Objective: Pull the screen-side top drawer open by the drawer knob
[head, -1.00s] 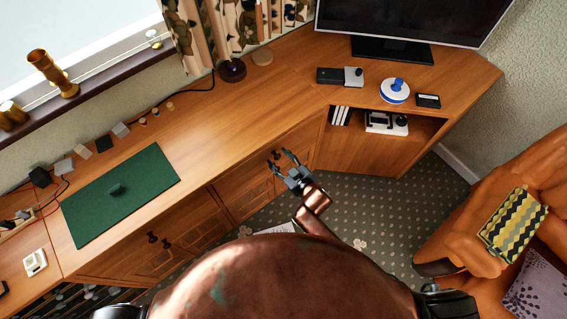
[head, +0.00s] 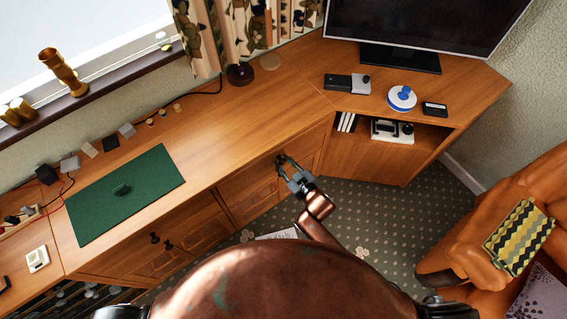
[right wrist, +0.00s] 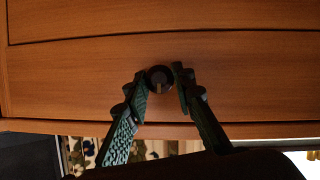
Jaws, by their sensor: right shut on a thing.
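The screen-side top drawer (head: 308,143) is a wooden front under the desk top, left of the open shelf below the screen. In the head view it looks flush with the desk, with no clear gap. My right gripper (head: 286,167) is at this front, shut on the drawer knob, which its fingers mostly hide. In the right wrist view, the round dark drawer knob (right wrist: 159,78) sits between the two fingertips of the right gripper (right wrist: 162,86), in front of the drawer front (right wrist: 75,80). My left gripper is not in view.
The desk top (head: 235,125) holds a green mat (head: 125,195) and small items. The screen (head: 425,22) stands at the back right. An orange sofa (head: 465,235) is at the right. Patterned carpet (head: 365,215) lies clear between sofa and desk.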

